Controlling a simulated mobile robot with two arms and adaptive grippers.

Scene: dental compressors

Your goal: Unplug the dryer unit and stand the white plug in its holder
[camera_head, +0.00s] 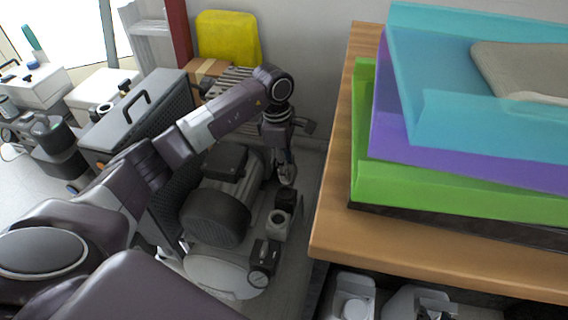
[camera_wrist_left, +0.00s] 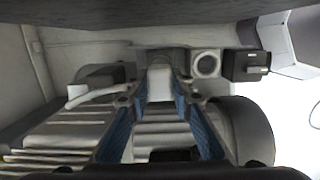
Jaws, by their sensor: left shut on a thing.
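My left gripper (camera_head: 286,178) reaches down behind the black rounded motor of a compressor. In the left wrist view its blue-padded fingers (camera_wrist_left: 160,100) are shut on the white plug (camera_wrist_left: 159,82), which shows pale between the fingertips. I cannot tell whether the plug is seated in a socket. A white round holder (camera_head: 277,224) with a dark opening stands just in front of the gripper; its ring also shows right of the plug in the wrist view (camera_wrist_left: 207,65). A black box (camera_head: 287,198) sits beside the holder. My right gripper is not in view.
The compressor's black motor (camera_head: 216,212) stands close left of the gripper. A wooden table (camera_head: 335,190) with stacked coloured trays (camera_head: 440,185) rises at the right. A gauge (camera_head: 263,262) stands in front. A grey case (camera_head: 135,115) and a yellow container (camera_head: 228,38) are further back.

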